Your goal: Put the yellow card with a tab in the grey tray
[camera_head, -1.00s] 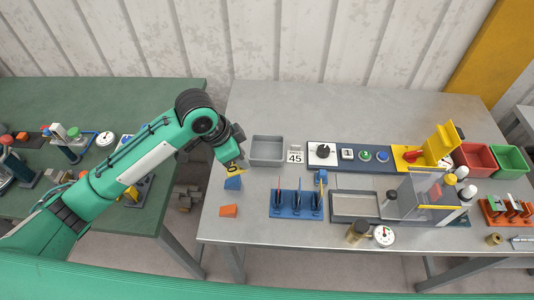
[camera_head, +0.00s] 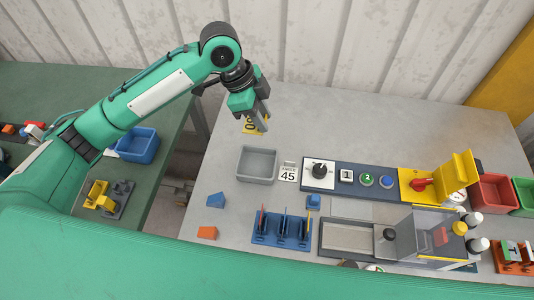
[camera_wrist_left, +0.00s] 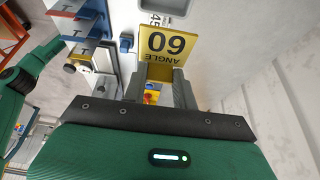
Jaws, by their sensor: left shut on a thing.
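The yellow card (camera_head: 254,125) hangs in my left gripper (camera_head: 262,108), above the table and just behind the grey tray (camera_head: 243,170) in the head view. In the left wrist view the card (camera_wrist_left: 165,43) reads "ANGLE 60" upside down, and the gripper (camera_wrist_left: 160,75) is shut on it. The empty grey tray stands on the grey table, left of the white "45" card. Its edge also shows at the top of the left wrist view (camera_wrist_left: 181,11). My right gripper is not in view.
A white "ANGLE 45" card (camera_head: 288,172) stands between the tray and the control panel (camera_head: 320,186). Blue (camera_head: 216,200) and orange (camera_head: 207,232) blocks and a blue rack (camera_head: 262,240) are in front. The table behind the tray is clear.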

